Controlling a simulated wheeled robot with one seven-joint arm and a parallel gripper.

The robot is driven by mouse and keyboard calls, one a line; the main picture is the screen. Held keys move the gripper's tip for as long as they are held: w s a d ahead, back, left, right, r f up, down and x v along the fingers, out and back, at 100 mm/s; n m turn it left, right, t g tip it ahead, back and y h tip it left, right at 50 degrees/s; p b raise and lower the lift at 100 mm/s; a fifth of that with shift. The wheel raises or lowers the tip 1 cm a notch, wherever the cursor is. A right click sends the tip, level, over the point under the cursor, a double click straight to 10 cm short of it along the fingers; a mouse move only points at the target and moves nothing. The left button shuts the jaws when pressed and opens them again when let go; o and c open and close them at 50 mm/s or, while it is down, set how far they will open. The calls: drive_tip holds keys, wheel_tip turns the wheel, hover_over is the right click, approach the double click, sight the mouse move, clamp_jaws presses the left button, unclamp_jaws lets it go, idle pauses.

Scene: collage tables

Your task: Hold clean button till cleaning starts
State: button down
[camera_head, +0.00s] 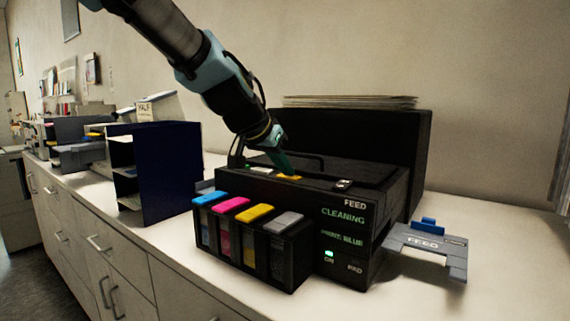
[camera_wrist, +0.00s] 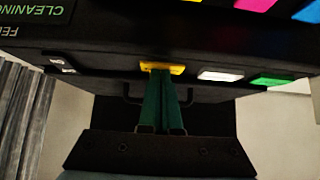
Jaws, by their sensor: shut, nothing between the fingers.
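A black printer (camera_head: 300,180) stands on the white counter, with green text reading "CLEANING" and "PRINT: BLUE" on its front. A small green light is lit beside the word "ON". A yellow button (camera_head: 289,177) sits on the printer's top; it also shows in the wrist view (camera_wrist: 162,67). I take it to be the clean button; no label on it is readable. My gripper (camera_head: 286,168) is shut and empty, pointing down with its tips at the yellow button. In the wrist view its green fingers (camera_wrist: 161,78) meet the button's edge, and the tips partly cover it.
White (camera_wrist: 220,75) and green (camera_wrist: 271,80) buttons lie beside the yellow one. Cyan, magenta, yellow and grey ink tanks (camera_head: 288,220) are at the printer's front left. A grey feed tray (camera_head: 430,250) sticks out right. A dark blue shelf unit (camera_head: 170,165) stands left.

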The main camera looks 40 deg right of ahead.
sight(285, 180)
wheel_tip(285, 180, up, 4)
drive_tip(key=shift+f+p, duration=0.1)
drive_tip(key=shift+p, duration=0.9)
drive_tip(key=b+v, duration=0.4)
drive_tip(key=v, duration=0.5)
drive_tip(key=shift+a+r, duration=0.25)
drive_tip(key=shift+a, duration=0.05)
drive_tip(key=w+a+f+n+t+y, duration=0.1)
drive_tip(key=w+a+f+n+y, duration=0.4)
drive_tip(key=a+f, duration=0.55)
drive_tip(key=w+a+f+n, duration=0.3)
drive_tip(key=w+a+f, duration=0.4)
drive_tip(key=a+f, duration=0.3)
drive_tip(key=s+a+f+n+y, duration=0.1)
drive_tip(key=s+a+f+n, duration=0.1)
drive_tip(key=a+f, duration=0.2)
drive_tip(key=s+a+f+n+g+y, duration=0.1)
drive_tip(key=s+a+f+n, duration=0.1)
drive_tip(key=a, duration=0.8)
drive_tip(key=s+a+f+n+y, duration=0.1)
drive_tip(key=s+a+f, duration=0.1)
drive_tip(key=a+f, duration=0.3)
drive_tip(key=shift+s+a+f+n+g, duration=0.35)
drive_tip(key=shift+s+a+n+g, duration=0.05)
drive_tip(key=shift+a, duration=0.8)
